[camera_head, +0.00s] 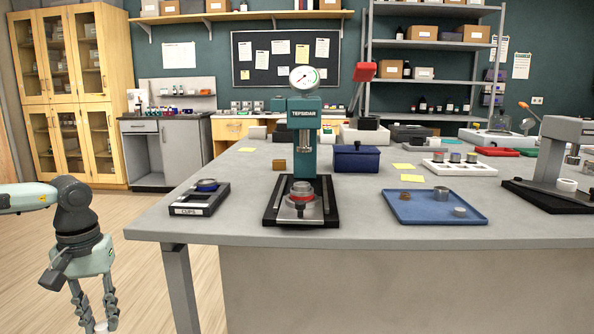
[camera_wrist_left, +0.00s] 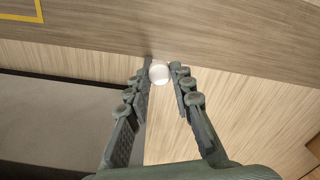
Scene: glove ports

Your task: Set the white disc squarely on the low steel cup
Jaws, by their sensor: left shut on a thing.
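My left gripper (camera_head: 100,323) hangs fingers down in the lower left, beside the bench and below its top. It is shut on a small white disc (camera_wrist_left: 159,73), which sits between the fingertips in the left wrist view; only a sliver of it shows in the head view (camera_head: 101,327). A low, round steel piece (camera_head: 460,211) stands on the blue tray (camera_head: 423,219), and a taller steel cup (camera_head: 441,193) stands behind it. I cannot tell for certain which is the low steel cup. My right gripper is not in view.
A green press (camera_head: 305,124) stands over a black base with a steel fixture and red ring. A black tray marked CUPS (camera_head: 189,211) is near the bench's left end. A white rack (camera_head: 459,169) holds several pieces. Bench top (camera_head: 362,226) is clear between press and blue tray.

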